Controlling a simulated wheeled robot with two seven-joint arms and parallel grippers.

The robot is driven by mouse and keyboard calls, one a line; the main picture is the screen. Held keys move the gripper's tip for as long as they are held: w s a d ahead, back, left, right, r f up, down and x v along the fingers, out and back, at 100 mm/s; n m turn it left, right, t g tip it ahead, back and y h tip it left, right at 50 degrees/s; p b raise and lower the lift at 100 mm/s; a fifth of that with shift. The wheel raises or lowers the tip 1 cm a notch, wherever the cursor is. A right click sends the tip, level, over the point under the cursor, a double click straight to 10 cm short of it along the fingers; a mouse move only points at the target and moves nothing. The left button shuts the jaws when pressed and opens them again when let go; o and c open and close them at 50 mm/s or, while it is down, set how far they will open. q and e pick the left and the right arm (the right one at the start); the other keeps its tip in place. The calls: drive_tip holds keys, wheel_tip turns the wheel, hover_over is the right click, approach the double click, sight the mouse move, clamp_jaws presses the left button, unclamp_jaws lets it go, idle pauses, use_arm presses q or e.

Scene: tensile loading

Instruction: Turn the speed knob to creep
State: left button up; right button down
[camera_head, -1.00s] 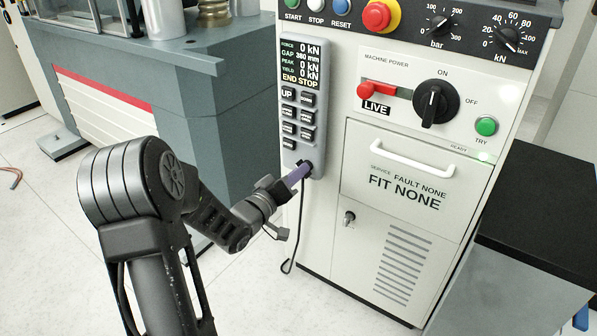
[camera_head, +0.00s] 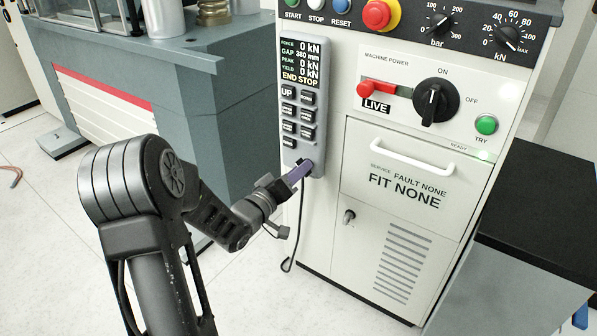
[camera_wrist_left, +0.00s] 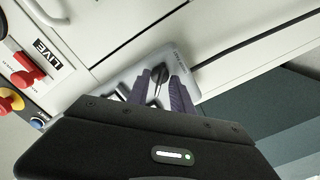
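The speed knob (camera_wrist_left: 160,76) is a small dark knob at the lower end of the grey hand panel. In the wrist view it sits between the two purple fingertips of my left gripper (camera_wrist_left: 162,84), which appear closed against its sides. In the head view my left gripper (camera_head: 300,172) is at the panel's bottom edge and its fingers hide the knob. The knob's scale and pointer setting cannot be read. The grey panel (camera_head: 291,158) has a display reading 0 kN, 380 mm and END STOP, with buttons below. My right gripper is not in view.
The white cabinet carries a large black power switch (camera_head: 435,101), a red LIVE lever (camera_head: 374,88) and a white handle (camera_head: 412,160). A grey machine body (camera_head: 215,110) stands left of the panel. A dark-topped block (camera_head: 545,210) is at the right.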

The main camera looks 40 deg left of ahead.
use_arm(q)
drive_tip(key=shift+s, duration=0.15)
drive_tip(key=s+p, duration=0.2)
drive_tip(key=s, duration=0.5)
drive_tip(key=shift+s, duration=0.3)
drive_tip(key=shift+d, duration=0.1)
